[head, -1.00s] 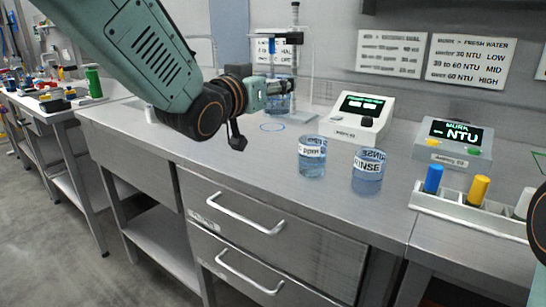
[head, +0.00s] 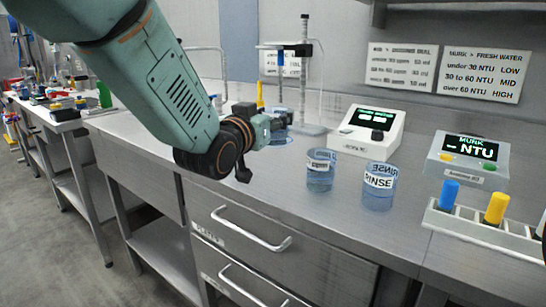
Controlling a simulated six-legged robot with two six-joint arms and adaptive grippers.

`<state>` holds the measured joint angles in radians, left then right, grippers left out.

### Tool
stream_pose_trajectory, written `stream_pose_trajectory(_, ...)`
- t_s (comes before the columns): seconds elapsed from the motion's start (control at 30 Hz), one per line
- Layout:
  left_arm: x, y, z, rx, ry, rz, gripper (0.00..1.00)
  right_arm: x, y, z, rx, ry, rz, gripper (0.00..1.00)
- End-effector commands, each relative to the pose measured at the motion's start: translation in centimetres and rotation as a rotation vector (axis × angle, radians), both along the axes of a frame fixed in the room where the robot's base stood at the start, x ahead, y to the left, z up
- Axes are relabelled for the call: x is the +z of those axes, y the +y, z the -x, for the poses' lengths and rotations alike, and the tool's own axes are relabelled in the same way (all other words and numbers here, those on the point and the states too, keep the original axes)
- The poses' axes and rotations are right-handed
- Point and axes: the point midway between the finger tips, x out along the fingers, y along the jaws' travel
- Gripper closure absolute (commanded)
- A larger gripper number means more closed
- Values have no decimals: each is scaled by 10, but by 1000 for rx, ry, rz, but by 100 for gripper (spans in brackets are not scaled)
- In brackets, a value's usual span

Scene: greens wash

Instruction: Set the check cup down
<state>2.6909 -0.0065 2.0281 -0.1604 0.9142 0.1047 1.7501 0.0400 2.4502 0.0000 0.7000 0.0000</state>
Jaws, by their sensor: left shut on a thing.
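My left gripper (head: 274,124) is shut on the check cup (head: 286,116), a clear bluish cup. The gripper and wrist hide most of the cup. The cup is upright, low over the blue ring mark (head: 287,140) on the steel counter, at the foot of the stand. I cannot tell whether its base touches the counter. My right gripper is not in view.
A labelled cup (head: 320,172) and the RINSE cup (head: 378,190) stand to the right on the counter (head: 240,175). Behind are a stand with a tall tube (head: 304,70), a white meter (head: 358,139) and the NTU meter (head: 467,160). A rack (head: 470,226) holds coloured-capped vials.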

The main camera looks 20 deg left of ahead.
Motion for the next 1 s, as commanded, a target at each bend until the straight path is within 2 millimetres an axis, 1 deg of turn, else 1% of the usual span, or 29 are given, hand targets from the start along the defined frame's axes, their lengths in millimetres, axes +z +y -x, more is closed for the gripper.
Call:
stream_pose_trajectory(0.03, -12, 0, 0, 0, 1, 0, 82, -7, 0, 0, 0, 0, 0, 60)
stream_pose_trajectory(0.1, -20, 0, -1, 0, 1, 0, 82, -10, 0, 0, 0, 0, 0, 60)
stream_pose_trajectory(0.27, -31, 0, -2, 0, -2, -1, 82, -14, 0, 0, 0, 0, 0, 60)
stream_pose_trajectory(0.4, -53, 0, -2, 0, 0, -1, 82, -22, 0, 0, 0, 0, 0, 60)
stream_pose_trajectory(0.5, -65, 0, -2, 0, 0, -1, 82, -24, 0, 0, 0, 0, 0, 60)
stream_pose_trajectory(0.57, -68, 0, -2, 0, -2, -1, 82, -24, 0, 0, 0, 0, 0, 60)
stream_pose_trajectory(0.8, -66, 0, -2, 0, -3, -1, 82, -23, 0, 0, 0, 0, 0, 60)
stream_pose_trajectory(1.0, -72, 0, -2, 0, -2, 0, 82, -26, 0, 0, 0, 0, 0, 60)
